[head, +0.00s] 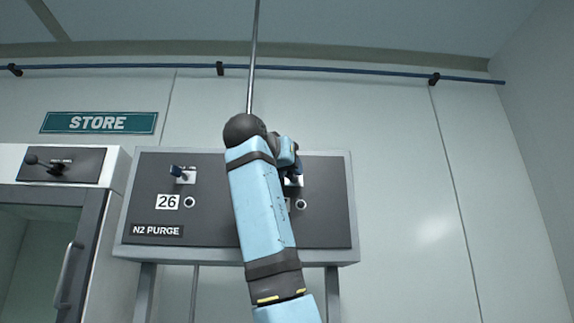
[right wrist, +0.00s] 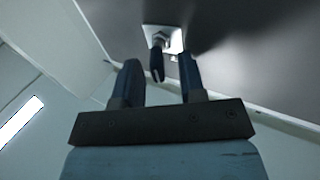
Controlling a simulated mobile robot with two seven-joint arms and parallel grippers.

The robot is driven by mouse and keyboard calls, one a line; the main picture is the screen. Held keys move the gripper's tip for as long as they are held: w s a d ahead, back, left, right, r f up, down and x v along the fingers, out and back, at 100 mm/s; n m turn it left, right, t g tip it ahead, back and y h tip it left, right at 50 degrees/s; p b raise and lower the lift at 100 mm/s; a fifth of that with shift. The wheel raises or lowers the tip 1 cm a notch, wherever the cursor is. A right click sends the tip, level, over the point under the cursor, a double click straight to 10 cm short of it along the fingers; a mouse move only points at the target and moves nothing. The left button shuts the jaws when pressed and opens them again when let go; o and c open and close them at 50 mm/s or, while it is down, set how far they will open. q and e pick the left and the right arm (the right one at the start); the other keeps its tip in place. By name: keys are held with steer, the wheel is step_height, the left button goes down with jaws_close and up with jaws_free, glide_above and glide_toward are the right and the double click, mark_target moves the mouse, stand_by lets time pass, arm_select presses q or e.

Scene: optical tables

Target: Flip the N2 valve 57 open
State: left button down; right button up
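The grey N2 PURGE panel (head: 212,220) stands on legs against the wall. In the right wrist view my right gripper (right wrist: 159,68) is open. A dark lever (right wrist: 157,61) on a bright plate (right wrist: 172,38) shows between and beyond its fingertips, apparently not gripped. My left gripper is out of view.
A cabinet (head: 120,185) with a glass door and a lever on top stands at the left, close to the panel. A STORE sign (head: 99,123) hangs above. A blue pipe (head: 330,71) runs high along the wall. The right side is bare wall.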

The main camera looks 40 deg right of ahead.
steer(key=shift+d, duration=0.15)
jaws_close()
